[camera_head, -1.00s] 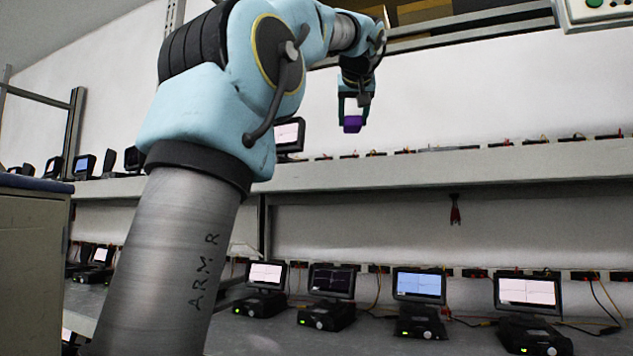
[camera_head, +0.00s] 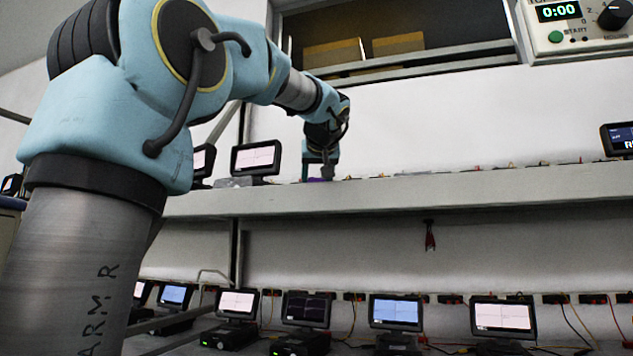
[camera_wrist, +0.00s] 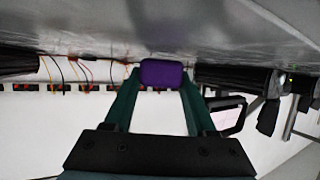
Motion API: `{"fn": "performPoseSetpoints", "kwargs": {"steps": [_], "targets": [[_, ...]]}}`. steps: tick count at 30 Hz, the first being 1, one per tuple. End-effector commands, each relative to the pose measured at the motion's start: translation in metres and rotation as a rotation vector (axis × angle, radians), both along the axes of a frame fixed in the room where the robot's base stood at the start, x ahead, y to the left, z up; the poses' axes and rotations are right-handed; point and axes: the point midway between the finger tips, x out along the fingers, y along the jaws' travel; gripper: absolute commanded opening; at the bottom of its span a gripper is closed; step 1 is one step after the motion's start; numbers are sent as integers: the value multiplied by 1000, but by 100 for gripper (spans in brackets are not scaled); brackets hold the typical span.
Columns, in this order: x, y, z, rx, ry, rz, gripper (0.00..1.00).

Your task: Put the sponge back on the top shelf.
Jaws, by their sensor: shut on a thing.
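The sponge (camera_wrist: 163,73) is a small purple block held between the two green fingers of my gripper (camera_wrist: 162,80) in the wrist view. In the head view my gripper (camera_head: 318,175) points down at the top shelf (camera_head: 400,195), just behind its front edge. Only a thin strip of the purple sponge (camera_head: 317,180) shows there, partly hidden by the gripper and the shelf edge. It is at about shelf height; I cannot tell whether it touches the surface.
A monitor (camera_head: 256,159) stands on the top shelf just left of my gripper. Another screen (camera_head: 618,139) is at the far right. Small clips and wires line the back of the shelf. Several monitors stand on the lower shelf. A timer box (camera_head: 575,30) hangs at upper right.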

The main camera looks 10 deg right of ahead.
Motion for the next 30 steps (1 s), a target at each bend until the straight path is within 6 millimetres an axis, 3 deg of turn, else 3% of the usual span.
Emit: {"fn": "performPoseSetpoints", "kwargs": {"steps": [14,15,22,30], "targets": [[0,0,-9,0,-1,0,4],[0,0,-7,0,-1,0,61],[0,0,-7,0,-1,0,86],[0,0,-5,0,-1,0,86]]}}
